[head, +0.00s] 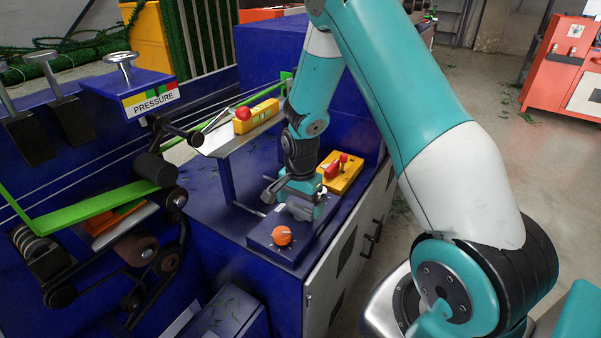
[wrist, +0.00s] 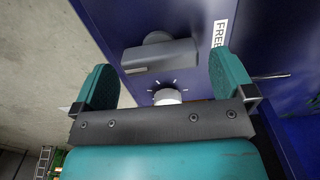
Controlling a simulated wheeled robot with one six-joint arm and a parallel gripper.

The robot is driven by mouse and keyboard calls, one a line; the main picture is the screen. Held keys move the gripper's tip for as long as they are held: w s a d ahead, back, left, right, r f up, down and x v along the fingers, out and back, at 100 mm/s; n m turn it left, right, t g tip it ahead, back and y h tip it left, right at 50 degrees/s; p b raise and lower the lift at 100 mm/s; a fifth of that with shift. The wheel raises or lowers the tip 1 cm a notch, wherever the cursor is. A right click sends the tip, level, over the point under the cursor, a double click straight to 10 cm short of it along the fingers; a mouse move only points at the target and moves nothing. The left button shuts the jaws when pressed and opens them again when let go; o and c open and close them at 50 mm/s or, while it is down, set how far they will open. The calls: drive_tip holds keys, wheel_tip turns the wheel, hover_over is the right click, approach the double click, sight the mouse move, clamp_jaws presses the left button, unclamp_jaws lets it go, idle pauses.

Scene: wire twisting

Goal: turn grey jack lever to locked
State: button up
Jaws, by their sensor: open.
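The grey jack lever (wrist: 160,58) shows in the wrist view as a thick bar lying across the picture, with a rounded hub at its upper middle. It is on a blue panel, beside a white label (wrist: 219,34) that reads "FREE" as far as it shows. My gripper (wrist: 163,66) is open, with one teal finger on each side of the lever and a visible gap to both. In the head view my gripper (head: 290,190) points down over the blue box with the orange knob (head: 282,235); it partly hides the lever there.
A white round knob with tick marks (wrist: 168,97) is close to the lever in the wrist view. A yellow box with red levers (head: 341,172) stands behind my gripper. A metal shelf with a yellow block (head: 262,113) is to the left. The pressure panel (head: 150,99) is farther left.

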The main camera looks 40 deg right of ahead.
sight(301, 207)
wheel_tip(301, 207, up, 16)
drive_tip(key=shift+f, duration=0.15)
idle(0.5)
